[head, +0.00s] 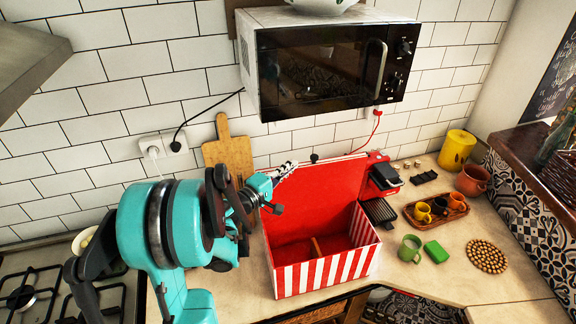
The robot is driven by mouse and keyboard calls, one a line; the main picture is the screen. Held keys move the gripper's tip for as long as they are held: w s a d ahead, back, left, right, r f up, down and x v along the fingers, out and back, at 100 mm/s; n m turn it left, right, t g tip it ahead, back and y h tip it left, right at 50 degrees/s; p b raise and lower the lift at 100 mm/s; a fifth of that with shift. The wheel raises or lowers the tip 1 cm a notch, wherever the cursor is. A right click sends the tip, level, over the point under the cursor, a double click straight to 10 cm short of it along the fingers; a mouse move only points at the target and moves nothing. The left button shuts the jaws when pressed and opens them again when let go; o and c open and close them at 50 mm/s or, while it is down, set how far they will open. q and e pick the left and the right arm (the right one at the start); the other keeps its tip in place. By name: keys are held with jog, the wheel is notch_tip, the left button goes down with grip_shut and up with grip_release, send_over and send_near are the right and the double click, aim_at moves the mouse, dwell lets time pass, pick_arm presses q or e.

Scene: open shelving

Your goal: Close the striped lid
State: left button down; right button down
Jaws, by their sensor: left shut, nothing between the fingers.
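The red-and-white striped box (322,273) stands on the counter in the head view. Its lid (321,191) is up, leaning back toward the wall, with its plain red inner face showing. The inside of the box is red, with a small light brown piece in it. My left arm comes in from the left, and my left gripper (278,192) is shut and empty at the lid's left edge. I cannot tell whether it touches the lid. My right gripper is not in view.
A microwave (326,66) hangs above the box. A red coffee machine (383,178) stands close to the lid's right. A cutting board (229,153) leans behind my arm.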

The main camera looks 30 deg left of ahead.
pick_arm(q)
jog(key=w, duration=0.4)
jog(key=w+d, duration=0.1)
jog(key=w, duration=0.1)
jog(key=shift+w+p, duration=0.3)
jog(key=shift+p, duration=0.05)
jog(key=shift+s, duration=0.1)
